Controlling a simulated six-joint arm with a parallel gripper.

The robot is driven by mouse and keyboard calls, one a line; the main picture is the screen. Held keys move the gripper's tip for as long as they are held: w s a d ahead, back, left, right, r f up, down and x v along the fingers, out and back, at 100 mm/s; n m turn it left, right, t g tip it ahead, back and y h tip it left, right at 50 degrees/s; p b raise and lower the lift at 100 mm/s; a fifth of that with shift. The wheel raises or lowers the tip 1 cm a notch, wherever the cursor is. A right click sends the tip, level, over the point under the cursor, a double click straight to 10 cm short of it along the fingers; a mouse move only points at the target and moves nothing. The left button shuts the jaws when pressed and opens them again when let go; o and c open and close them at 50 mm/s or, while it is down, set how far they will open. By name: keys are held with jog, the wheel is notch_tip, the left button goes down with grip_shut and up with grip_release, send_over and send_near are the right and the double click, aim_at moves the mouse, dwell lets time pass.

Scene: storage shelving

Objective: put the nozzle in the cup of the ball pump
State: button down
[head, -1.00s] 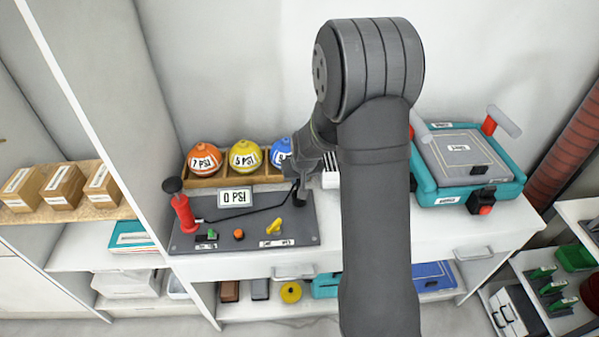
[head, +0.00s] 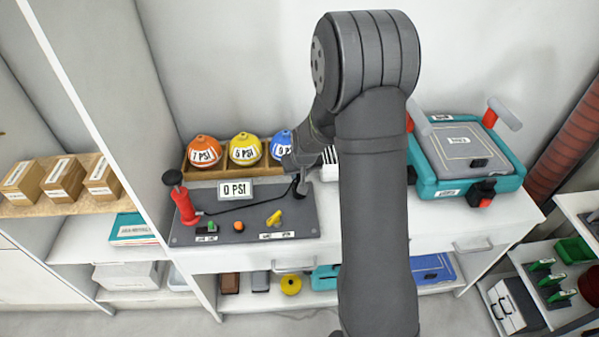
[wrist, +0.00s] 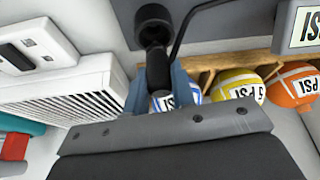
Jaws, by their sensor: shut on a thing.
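The ball pump stands on a grey board (head: 262,223), with a red body and black knob (head: 185,207) at its left end. A thin black hose runs from it to the board's right side. My gripper (wrist: 155,88) is shut on the black nozzle (wrist: 158,68), whose hose bends away beside it. The dark round cup (wrist: 154,14) is just beyond the nozzle in the wrist view. They overlap there, and I cannot tell whether the nozzle tip is inside the cup. In the head view my gripper (head: 297,172) is over the board's right end, and my arm partly hides this area.
Orange (head: 203,152), yellow (head: 245,149) and blue balls sit in a wooden rack behind the board. A 0 PSI sign (head: 236,190) stands behind the hose. A white vented box (wrist: 70,92) is close beside my gripper. A teal case (head: 467,165) is at the right.

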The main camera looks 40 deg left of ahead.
aim_at(300, 180)
jog(key=shift+f, duration=1.75)
dwell(1.2)
jog(key=c, duration=1.1)
grip_release()
jog(key=shift+c, duration=1.4)
jog(key=o, duration=0.4)
jog(key=shift+r, duration=4.05)
jog(key=shift+f, duration=3.4)
jog(key=shift+r, duration=0.15)
